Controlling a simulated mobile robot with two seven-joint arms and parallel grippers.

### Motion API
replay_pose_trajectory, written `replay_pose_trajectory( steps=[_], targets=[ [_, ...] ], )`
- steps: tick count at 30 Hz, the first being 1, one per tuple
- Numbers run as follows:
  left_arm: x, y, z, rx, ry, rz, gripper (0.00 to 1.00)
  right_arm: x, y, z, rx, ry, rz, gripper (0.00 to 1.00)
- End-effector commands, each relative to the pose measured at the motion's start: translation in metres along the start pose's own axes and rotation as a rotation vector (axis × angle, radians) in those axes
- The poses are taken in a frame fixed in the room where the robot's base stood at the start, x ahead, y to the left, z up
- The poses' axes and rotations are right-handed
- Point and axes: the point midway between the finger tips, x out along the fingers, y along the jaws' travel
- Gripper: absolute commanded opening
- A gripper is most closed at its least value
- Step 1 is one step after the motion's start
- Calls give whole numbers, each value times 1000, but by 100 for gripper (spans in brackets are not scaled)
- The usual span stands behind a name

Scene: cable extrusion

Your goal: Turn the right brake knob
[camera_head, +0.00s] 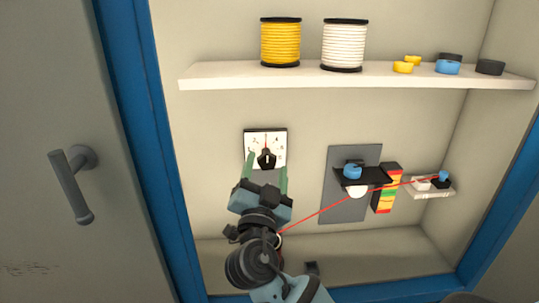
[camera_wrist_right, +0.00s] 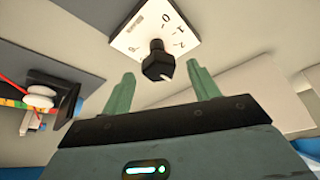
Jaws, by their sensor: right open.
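A black knob (camera_head: 267,159) with a white pointer mark sits on a white square dial plate (camera_head: 280,137) on the cabinet's back wall. It also shows in the right wrist view as a black knob (camera_wrist_right: 157,62) on the dial plate (camera_wrist_right: 130,42). My right gripper (camera_head: 268,166) is open, with its green fingers pointing at the dial. In the right wrist view the gripper (camera_wrist_right: 160,76) has one fingertip on each side of the knob in the picture. The knob seems just beyond the tips; I see no contact. My left gripper is not in view.
A grey panel (camera_head: 338,208) carries a black bracket with a blue knob (camera_head: 353,170). A red cable (camera_head: 318,213) runs past it to a small ledge (camera_head: 436,193) at right. Spools stand on the shelf (camera_head: 225,75) above. A grey door (camera_head: 60,120) is at left.

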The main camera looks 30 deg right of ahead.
Motion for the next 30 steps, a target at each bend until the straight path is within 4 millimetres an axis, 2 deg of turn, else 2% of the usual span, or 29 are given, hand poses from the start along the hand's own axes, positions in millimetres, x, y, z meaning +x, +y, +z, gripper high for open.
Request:
replay_pose_trajectory(
  steps=[3, 7, 18, 27, 30],
  targets=[
    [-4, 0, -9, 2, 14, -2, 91, 18, -2, -4, 0, 5, -2, 60],
    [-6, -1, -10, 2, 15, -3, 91, 28, -1, -2, 1, 2, -1, 60],
    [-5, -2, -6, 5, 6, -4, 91, 32, 0, 1, 0, -2, 1, 59],
    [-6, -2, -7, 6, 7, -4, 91, 32, 0, 0, 0, -2, 1, 20],
    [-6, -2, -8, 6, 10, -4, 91, 31, 1, 1, 0, -2, 1, 17]
  ],
)
